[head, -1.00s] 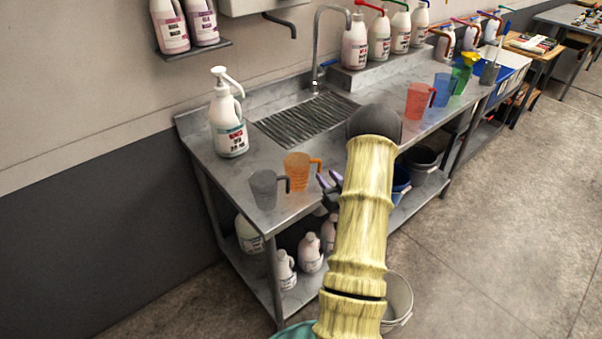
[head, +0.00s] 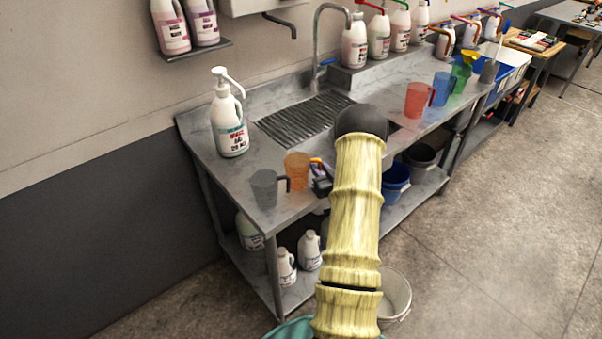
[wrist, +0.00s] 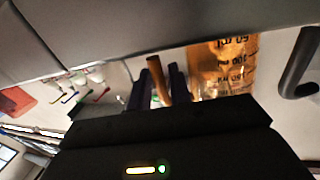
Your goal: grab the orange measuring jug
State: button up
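The orange measuring jug (head: 297,168) stands upright near the front edge of the steel bench, its handle pointing right. My gripper (head: 320,170) is at the handle side of this jug. In the wrist view, the orange jug (wrist: 222,68) shows its printed scale just right of the fingers. Its handle stands between the two purple fingers of my gripper (wrist: 157,84). A gap shows between the left finger and the handle, so the gripper looks open around it. Contact with the right finger cannot be told.
A grey jug (head: 265,188) stands close left of the orange one; its dark handle (wrist: 300,65) shows in the wrist view. A white pump bottle (head: 229,118) stands behind. A red jug (head: 415,100) and a blue jug (head: 443,90) stand farther right. A sink lies behind my arm.

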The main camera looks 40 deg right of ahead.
grip_shut()
notch_tip(320, 180, up, 10)
jog(key=shift+b, duration=0.7)
